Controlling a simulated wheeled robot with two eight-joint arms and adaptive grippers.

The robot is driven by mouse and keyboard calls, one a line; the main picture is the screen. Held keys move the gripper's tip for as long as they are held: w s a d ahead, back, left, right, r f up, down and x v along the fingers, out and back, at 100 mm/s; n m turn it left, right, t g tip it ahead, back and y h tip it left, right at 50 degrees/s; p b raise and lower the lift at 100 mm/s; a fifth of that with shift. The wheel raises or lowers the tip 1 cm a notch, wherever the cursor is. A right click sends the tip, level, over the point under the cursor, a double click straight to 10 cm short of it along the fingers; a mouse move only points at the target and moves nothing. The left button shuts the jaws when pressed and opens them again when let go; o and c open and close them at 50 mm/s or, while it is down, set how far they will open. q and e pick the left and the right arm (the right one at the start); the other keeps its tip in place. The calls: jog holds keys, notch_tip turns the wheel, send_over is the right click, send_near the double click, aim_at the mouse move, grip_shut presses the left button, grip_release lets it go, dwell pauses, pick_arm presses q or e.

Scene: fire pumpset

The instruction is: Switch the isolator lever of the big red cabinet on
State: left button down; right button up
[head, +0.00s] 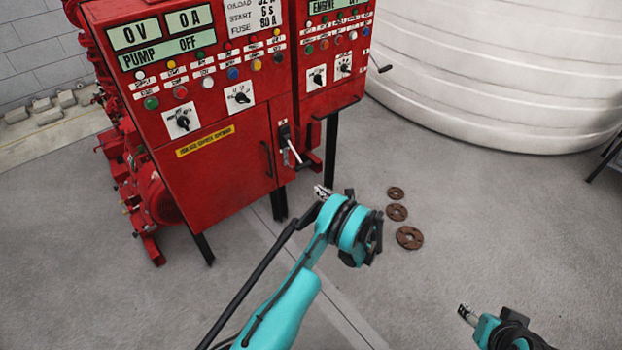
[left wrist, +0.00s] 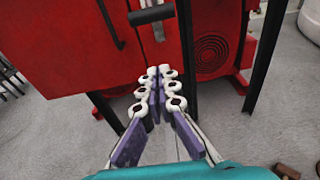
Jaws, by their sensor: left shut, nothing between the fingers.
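The big red cabinet (head: 215,150) stands on black legs at the left in the head view. Its isolator lever (head: 293,148) is on the side at the right of the door, a pale rod on a black mount, slanting downward. In the left wrist view, a black bar with a short pale rod (left wrist: 152,14) shows at the top, above the fingertips, against the red cabinet (left wrist: 60,45). My left gripper (head: 322,192) is shut and empty, below the lever and apart from it; its fingers also show in the left wrist view (left wrist: 158,75). My right gripper (head: 467,312) is at the lower right, its fingers too small to judge.
A second red cabinet (head: 335,75) stands to the right of the big one. A black door handle (head: 267,158) is left of the lever. Several brown rings (head: 409,238) lie on the floor. A large white tank (head: 500,65) is behind.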

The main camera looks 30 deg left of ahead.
pick_arm(q)
jog(key=b+x, duration=0.3)
jog(key=x, duration=0.7)
jog(key=r, duration=0.2)
jog(key=d+r+b, duration=0.1)
jog(key=r, duration=0.1)
jog(key=shift+s, duration=0.15)
notch_tip(320, 180, up, 18)
jog(key=g+h+p, duration=0.5)
jog(key=h+p, duration=0.7)
jog(key=p, duration=0.4)
jog(key=shift+r, duration=0.2)
jog(key=shift+r, duration=0.1)
